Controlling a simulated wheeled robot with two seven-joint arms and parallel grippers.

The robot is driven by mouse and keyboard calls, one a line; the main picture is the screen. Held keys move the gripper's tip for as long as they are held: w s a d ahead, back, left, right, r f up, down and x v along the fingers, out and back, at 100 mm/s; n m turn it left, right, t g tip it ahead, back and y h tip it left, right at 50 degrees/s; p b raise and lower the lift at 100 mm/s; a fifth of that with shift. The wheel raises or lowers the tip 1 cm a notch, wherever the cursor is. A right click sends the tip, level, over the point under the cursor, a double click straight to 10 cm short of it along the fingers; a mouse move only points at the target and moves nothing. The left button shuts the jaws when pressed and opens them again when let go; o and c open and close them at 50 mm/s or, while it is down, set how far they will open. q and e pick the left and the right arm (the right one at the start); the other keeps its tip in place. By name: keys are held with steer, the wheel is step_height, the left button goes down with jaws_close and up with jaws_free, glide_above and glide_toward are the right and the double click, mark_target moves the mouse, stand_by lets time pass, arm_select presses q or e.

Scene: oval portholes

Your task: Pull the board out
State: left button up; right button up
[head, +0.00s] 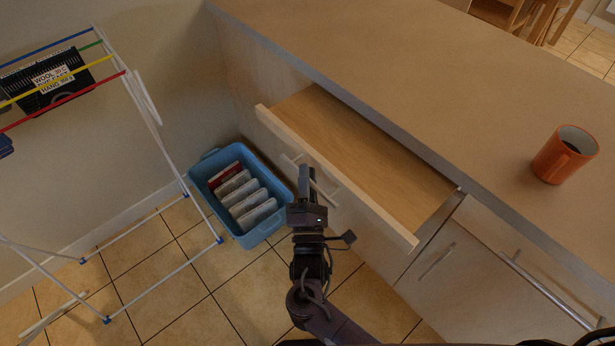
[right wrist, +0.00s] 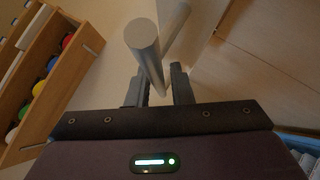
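The board (head: 345,140) is a flat wood-coloured surface behind a pale front panel (head: 375,212). It stands partly out of the cabinet under the counter. A grey bar handle (head: 326,190) is on the front panel, and it shows large in the right wrist view (right wrist: 143,45). My right gripper (head: 307,175) is at this handle. In the wrist view its two fingers (right wrist: 160,88) stand apart on either side of the bar, with narrow gaps showing, so it looks open. My left gripper is not in view.
A blue bin (head: 268,228) with several packs stands on the floor left of my right gripper. A drying rack (head: 150,115) stands further left. An orange mug (head: 565,155) is on the counter (head: 430,75). A wooden rack with coloured round things (right wrist: 50,80) shows in the wrist view.

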steer(key=b+v, duration=0.1)
steer(key=v, duration=0.6)
steer(key=shift+s+f, duration=0.2)
steer(key=shift+s, duration=0.2)
steer(key=s+d+f+m+g+y+p, duration=0.1)
steer(key=s+d+f+m+g, duration=0.3)
steer(key=f, duration=1)
steer(key=s+d+f+m+g+p, duration=0.2)
steer(key=d+f+m+g, duration=0.4)
steer(key=f, duration=0.9)
steer(key=s+d+f+m+g, duration=0.3)
steer(key=s+f+g, duration=0.1)
steer(key=s, duration=0.4)
steer(key=s+d+f+m+g+p, duration=0.1)
steer(key=s+d+f+m+g, duration=0.2)
steer(key=s, duration=0.6)
steer(key=s+d+f+m+g, duration=0.4)
steer(key=s+f, duration=0.3)
steer(key=s, duration=0.2)
steer(key=shift+d+g+p, duration=0.3)
steer(key=shift+d+p, duration=0.05)
steer(key=shift+d, duration=0.15)
